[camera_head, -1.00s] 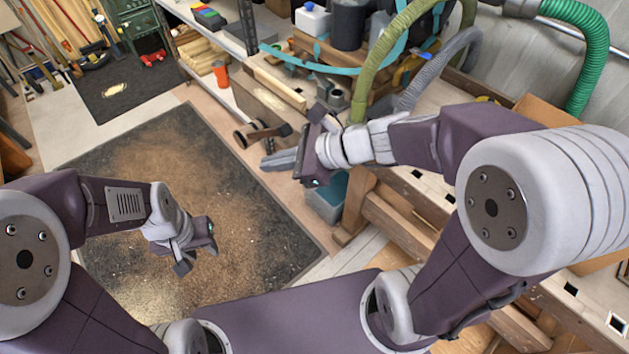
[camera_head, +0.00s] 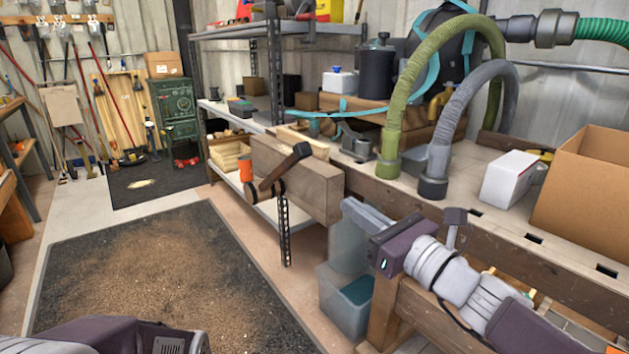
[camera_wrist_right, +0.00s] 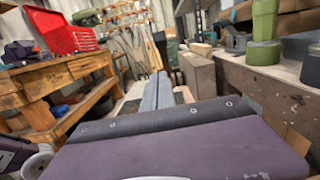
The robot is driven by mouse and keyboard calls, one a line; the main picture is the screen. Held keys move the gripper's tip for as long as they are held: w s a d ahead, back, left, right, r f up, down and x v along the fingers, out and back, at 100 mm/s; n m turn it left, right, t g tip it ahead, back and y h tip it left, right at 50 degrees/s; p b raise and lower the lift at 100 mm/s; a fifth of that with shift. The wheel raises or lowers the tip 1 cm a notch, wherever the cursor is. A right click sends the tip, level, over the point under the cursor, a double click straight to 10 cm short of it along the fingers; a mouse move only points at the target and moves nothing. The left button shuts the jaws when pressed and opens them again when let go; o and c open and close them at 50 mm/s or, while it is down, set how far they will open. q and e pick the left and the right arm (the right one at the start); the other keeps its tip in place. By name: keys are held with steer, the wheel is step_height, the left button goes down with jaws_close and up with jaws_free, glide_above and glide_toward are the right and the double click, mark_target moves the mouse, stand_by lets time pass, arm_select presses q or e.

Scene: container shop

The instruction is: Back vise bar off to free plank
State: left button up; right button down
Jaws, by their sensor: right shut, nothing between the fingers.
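A pale plank (camera_head: 303,143) lies along the jaw's top, on the bench side. My right gripper (camera_head: 350,206) is shut and empty, in front of the bench and to the right of the bar, apart from it. In the right wrist view its grey fingers (camera_wrist_right: 158,91) lie together, with the vise jaw (camera_wrist_right: 199,74) just beyond to the right. My left gripper is out of view.
Clear bins (camera_head: 345,300) stand under the bench beside my right gripper. Hoses (camera_head: 432,170), a white box (camera_head: 513,178) and a cardboard box (camera_head: 590,190) crowd the bench top. The dusty floor mat (camera_head: 150,270) is open to the left.

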steer(key=w+a+f+b, duration=0.1)
steer(key=w+a+b, duration=0.1)
steer(key=b, duration=0.4)
glide_toward(301, 159)
step_height(301, 159, down, 3)
steer(key=w+a, duration=0.2)
steer(key=shift+w+a+r, duration=0.25)
steer(key=shift+w+r, duration=0.2)
steer(key=shift+r, duration=0.15)
steer(key=shift+w+a+r, duration=0.2)
steer(key=shift+w+r, duration=0.2)
steer(key=shift+r, duration=0.25)
steer(key=shift+w+a+r, duration=0.25)
steer(key=shift+w+r, duration=0.2)
steer(key=shift+r, duration=0.15)
